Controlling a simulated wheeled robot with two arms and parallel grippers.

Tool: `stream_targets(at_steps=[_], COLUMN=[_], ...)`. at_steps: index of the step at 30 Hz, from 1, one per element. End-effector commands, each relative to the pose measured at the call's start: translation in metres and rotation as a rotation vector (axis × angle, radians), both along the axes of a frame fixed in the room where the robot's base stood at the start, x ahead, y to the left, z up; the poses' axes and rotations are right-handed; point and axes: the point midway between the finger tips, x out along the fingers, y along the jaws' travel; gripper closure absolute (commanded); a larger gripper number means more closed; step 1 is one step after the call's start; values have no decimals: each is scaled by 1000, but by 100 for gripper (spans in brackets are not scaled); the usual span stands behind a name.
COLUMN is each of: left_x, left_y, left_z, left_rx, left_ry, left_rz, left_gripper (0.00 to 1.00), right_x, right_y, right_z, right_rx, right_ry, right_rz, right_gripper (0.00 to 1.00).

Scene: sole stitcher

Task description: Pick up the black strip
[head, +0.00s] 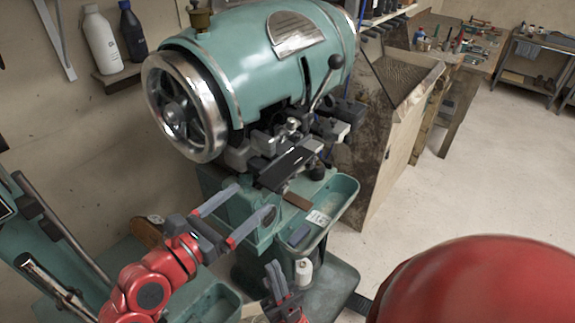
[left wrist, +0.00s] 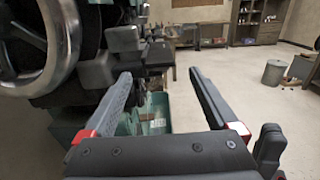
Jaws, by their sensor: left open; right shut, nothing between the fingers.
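A dark, flat, long piece that looks like the black strip (head: 288,167) lies tilted on the front working part of the green stitching machine (head: 245,65). My left gripper (head: 255,199) is open and empty, below and left of this piece and apart from it. In the left wrist view its two fingers (left wrist: 160,75) are spread with nothing between them. I cannot clearly pick out the strip in that view. My right gripper (head: 274,272) is lower in the head view, near the front of the machine's base, shut and empty.
The machine's green tray (head: 343,196) holds a white label (head: 318,218) and a small dark block (head: 299,235). A white spool (head: 303,271) stands below it. The large handwheel (head: 185,107) is at the left. Open floor (head: 480,175) lies to the right.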

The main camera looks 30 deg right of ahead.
Motion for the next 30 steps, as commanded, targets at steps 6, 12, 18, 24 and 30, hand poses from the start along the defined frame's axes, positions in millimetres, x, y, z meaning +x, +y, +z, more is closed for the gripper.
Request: stream_targets(at_steps=[6, 12, 18, 24, 30], left_x=[7, 13, 14, 14, 14], left_y=[-24, -39, -40, -40, -40], left_z=[0, -1, -2, -2, -2], left_rx=[3, 0, -1, -1, -1], left_ry=[-3, -1, -1, -1, -1], left_rz=[-4, -1, 0, 0, 0], left_gripper=[7, 7, 7, 34, 70], right_x=[0, 0, 0, 0, 0], right_y=[0, 0, 0, 0, 0], right_z=[14, 17, 17, 17, 17], right_rx=[0, 0, 0, 0, 0], right_ry=[0, 0, 0, 0, 0], right_rz=[0, 0, 0, 0, 0], right_gripper=[100, 100, 100, 100, 100])
